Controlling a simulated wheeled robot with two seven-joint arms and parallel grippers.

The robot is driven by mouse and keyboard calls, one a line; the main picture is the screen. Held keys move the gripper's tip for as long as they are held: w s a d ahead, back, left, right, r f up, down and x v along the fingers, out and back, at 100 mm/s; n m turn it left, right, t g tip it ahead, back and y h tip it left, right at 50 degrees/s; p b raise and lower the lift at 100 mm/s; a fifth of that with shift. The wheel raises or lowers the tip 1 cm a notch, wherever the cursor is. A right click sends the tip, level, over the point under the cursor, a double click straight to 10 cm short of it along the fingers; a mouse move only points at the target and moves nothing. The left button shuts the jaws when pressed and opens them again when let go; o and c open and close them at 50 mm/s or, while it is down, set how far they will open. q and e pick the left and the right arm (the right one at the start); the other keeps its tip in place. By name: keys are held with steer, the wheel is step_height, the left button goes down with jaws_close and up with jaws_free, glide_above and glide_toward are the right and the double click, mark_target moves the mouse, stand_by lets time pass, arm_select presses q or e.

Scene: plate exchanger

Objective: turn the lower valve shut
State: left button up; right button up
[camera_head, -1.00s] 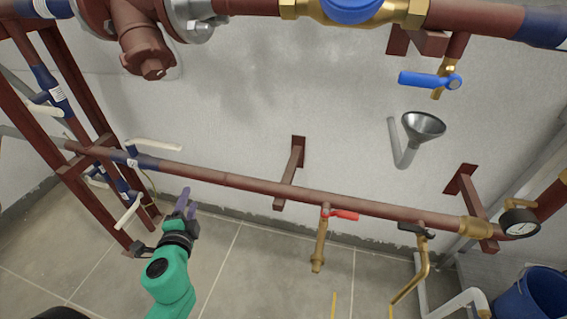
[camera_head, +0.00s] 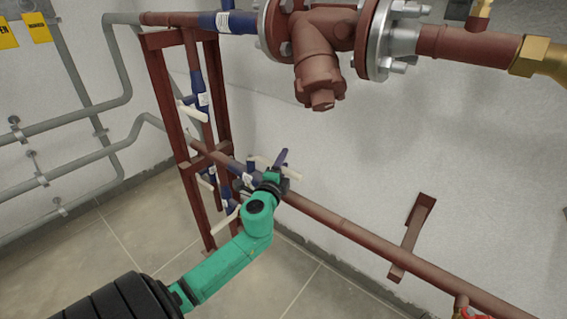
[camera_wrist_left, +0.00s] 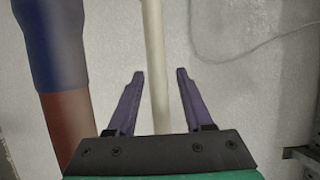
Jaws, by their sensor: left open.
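The lower valve's blue body (camera_head: 249,179) sits on the lower red pipe (camera_head: 345,224) in the head view. Its long cream handle (camera_head: 262,160) shows in part behind my left gripper (camera_head: 280,160). In the left wrist view the cream handle (camera_wrist_left: 155,60) runs between the two purple fingers of the open left gripper (camera_wrist_left: 161,73), with a gap on each side. There the blue and red pipe (camera_wrist_left: 60,60) lies to the left, roughly alongside the handle. Part of the handle is hidden by the gripper in the head view. My right gripper is not in view.
A red frame (camera_head: 172,110) with more cream-handled valves, such as an upper one (camera_head: 193,111), stands to the left. A large flanged red fitting (camera_head: 322,60) hangs above. A wall bracket (camera_head: 412,235) supports the lower pipe at the right. Floor in front is clear.

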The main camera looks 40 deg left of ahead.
arm_select(q)
jaws_close()
steer(key=shift+f, duration=0.1)
stand_by(1.2)
